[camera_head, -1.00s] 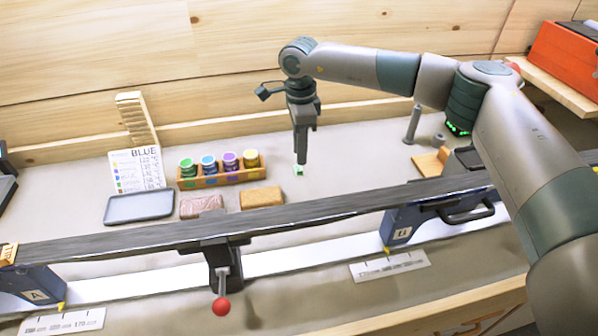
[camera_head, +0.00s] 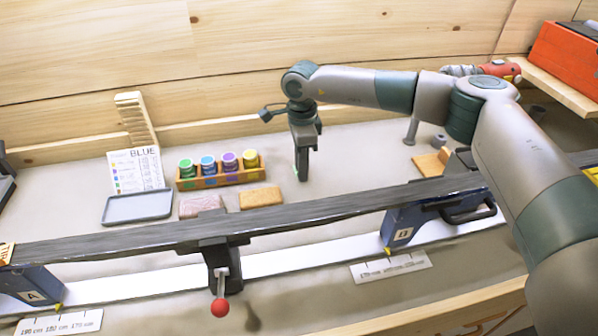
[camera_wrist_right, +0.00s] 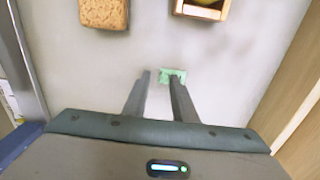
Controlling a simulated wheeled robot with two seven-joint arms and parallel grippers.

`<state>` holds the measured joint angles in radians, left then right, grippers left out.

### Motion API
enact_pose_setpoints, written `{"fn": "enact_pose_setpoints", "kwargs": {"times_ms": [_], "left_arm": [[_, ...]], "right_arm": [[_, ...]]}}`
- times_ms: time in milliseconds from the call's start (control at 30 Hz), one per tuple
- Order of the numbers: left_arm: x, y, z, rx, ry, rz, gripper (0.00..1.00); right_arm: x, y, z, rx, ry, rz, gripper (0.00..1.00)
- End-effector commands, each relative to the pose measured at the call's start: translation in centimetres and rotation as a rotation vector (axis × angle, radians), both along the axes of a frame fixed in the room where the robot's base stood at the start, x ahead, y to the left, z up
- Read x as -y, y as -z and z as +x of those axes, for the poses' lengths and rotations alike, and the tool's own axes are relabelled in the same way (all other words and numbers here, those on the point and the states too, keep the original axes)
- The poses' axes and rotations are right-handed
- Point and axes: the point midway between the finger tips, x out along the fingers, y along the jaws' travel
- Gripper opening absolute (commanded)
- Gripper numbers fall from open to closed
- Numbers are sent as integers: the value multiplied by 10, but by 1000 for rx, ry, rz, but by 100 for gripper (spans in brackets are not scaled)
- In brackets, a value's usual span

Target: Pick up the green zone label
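The green zone label (camera_wrist_right: 173,71) is a small pale green piece lying on the bench top in the right wrist view, just past my fingertips. In the head view only a thin green sliver of it shows beside the fingertips. My right gripper (camera_wrist_right: 159,75) points down at it, fingers apart. The right finger overlaps the label in the picture, and the left finger is off its left side. I cannot tell whether a finger touches it. In the head view my right gripper (camera_head: 303,178) is low over the bench. My left gripper is not in view.
A wooden rack of coloured jars (camera_head: 220,175) stands left of my gripper, with a cork block (camera_head: 261,198), a pinkish block (camera_head: 201,205) and a grey tray (camera_head: 137,207) near it. A long ski-like board (camera_head: 330,208) on blue stands crosses in front. Bench around the label is clear.

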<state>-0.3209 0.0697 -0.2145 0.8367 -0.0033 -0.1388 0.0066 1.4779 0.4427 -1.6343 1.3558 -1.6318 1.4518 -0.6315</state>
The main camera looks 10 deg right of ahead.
Motion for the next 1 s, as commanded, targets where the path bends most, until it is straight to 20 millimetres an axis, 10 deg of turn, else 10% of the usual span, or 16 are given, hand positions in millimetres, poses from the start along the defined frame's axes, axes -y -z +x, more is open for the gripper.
{"fn": "enact_pose_setpoints", "kwargs": {"times_ms": [233,367,1000], "left_arm": [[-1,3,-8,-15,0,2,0],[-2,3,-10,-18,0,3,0],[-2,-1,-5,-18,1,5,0]], "right_arm": [[0,0,0,0,0,0,25],[0,0,0,0,0,0,0],[0,-14,0,1,0,1,0]]}}
